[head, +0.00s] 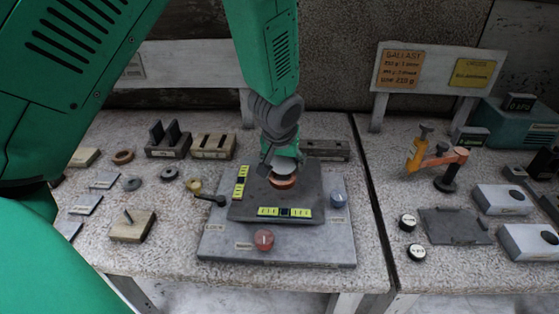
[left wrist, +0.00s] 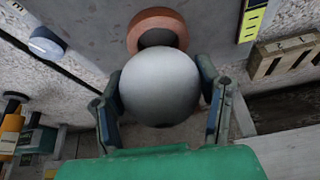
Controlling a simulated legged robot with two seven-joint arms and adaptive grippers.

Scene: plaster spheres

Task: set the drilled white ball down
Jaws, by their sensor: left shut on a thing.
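In the head view my left gripper (head: 283,163) points down over the dark plate and mostly hides the ball. An orange-brown ring (head: 284,183) lies on the plate (head: 245,207) just under the gripper. In the left wrist view the ring (left wrist: 153,17) shows beyond the ball, with a dark centre. I cannot tell whether ball and ring touch. My right gripper is not in view.
Yellow levels (head: 284,212) lie along the plate's edges. A red knob (head: 264,239), a blue knob (head: 338,197) and a black lever (head: 210,199) surround it. Slotted blocks (head: 213,146) stand behind left. An orange clamp (head: 440,160) stands on the right table.

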